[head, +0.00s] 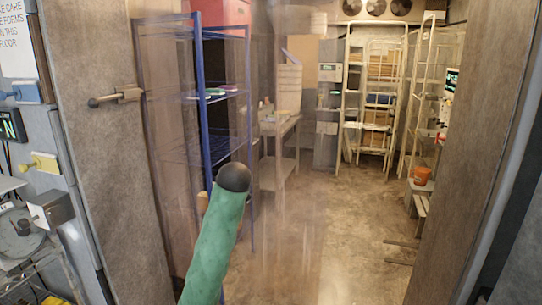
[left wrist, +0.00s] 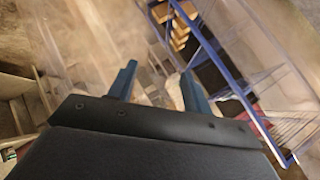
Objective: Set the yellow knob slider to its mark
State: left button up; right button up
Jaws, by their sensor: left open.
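The yellow knob slider (head: 42,163) is at the left edge of the head view, on the grey wall panel. Its small yellow knob sticks out to the left. The mark is too small to make out. My left gripper (left wrist: 158,72) shows only in its wrist view. Its two dark blue fingers are apart with nothing between them. The yellow slider is not in that wrist view, so I cannot tell the distance between them. My right gripper is in neither view.
A blue knob fixture (head: 27,93) sits above the yellow slider. A grey box (head: 50,208) projects below it. A door latch (head: 115,97) is to the right. Clear strip curtains cross the entry, with a blue rack (head: 203,90) behind. The floor inside (head: 310,235) is largely clear.

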pick_arm(q)
jog(key=s+a+f+n+g+h, duration=0.1)
jog(key=s+a+f+n+g, duration=0.15)
jog(key=s+f, duration=1)
jog(key=s+a+f+n+g, duration=0.1)
jog(key=s+a+f, duration=0.2)
jog(key=s+f, duration=0.95)
jog(key=s+a+f+n+g, duration=0.1)
jog(key=s+f, duration=0.3)
jog(key=s, duration=0.6)
jog(key=s+a+f+n+g+h, duration=0.15)
jog(key=s+f, duration=0.25)
jog(key=s, duration=0.5)
jog(key=s+a+f+n, duration=0.15)
jog(key=s+f, duration=0.25)
jog(key=s, duration=0.6)
jog(key=s+d+f+g, duration=0.1)
jog(key=s+f, duration=0.1)
jog(key=f, duration=1.8)
jog(key=s+d+f+g, duration=0.1)
jog(key=s+d+f, duration=0.1)
jog(key=f, duration=1.8)
jog(key=shift+s+d+f+m+g, duration=0.2)
jog(key=shift+s+m+g, duration=0.15)
jog(key=shift+s, duration=0.2)
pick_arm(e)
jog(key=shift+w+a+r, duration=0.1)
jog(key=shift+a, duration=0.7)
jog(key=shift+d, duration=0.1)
